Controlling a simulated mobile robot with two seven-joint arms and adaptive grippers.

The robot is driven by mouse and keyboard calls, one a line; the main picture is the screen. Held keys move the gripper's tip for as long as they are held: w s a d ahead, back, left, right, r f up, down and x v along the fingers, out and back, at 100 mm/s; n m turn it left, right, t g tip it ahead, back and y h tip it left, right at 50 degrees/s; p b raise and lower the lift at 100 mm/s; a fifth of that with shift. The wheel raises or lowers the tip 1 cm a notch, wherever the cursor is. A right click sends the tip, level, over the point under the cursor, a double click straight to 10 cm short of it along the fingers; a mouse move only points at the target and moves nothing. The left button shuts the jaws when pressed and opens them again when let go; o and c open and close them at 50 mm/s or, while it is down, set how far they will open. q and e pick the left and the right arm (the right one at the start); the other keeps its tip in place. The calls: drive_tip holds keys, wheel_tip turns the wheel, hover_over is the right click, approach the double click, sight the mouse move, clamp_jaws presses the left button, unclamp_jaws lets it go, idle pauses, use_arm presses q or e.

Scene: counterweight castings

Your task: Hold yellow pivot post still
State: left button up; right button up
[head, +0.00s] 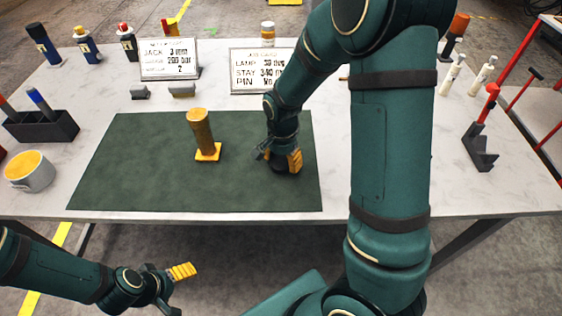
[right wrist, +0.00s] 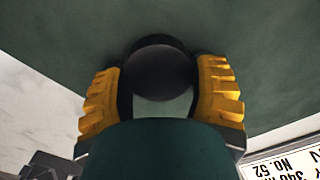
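The yellow pivot post (head: 203,135) stands on a square yellow foot on the dark green mat (head: 130,165), leaning slightly left in the head view. No gripper touches it. My right gripper (head: 279,160) is low over the mat, to the right of the post. Its yellow fingers are apart, on either side of a dark rounded object (right wrist: 160,70); I cannot tell whether they press on it. My left gripper (head: 176,287) is open and empty, in front of the table and below its edge in the picture.
Two sign cards (head: 168,59) (head: 258,72) and small grey blocks (head: 182,90) stand behind the mat. A cup (head: 29,171) and black pen holder (head: 42,127) are at left. A red-handled dark stand (head: 480,150) is at right. The mat left of the post is clear.

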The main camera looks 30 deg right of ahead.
sight(282, 160)
wheel_tip(282, 160, up, 10)
drive_tip(key=p, duration=0.3)
use_arm(q)
drive_tip(key=r, duration=0.3)
drive_tip(key=shift+s, duration=0.3)
drive_tip(key=shift+o, duration=0.2)
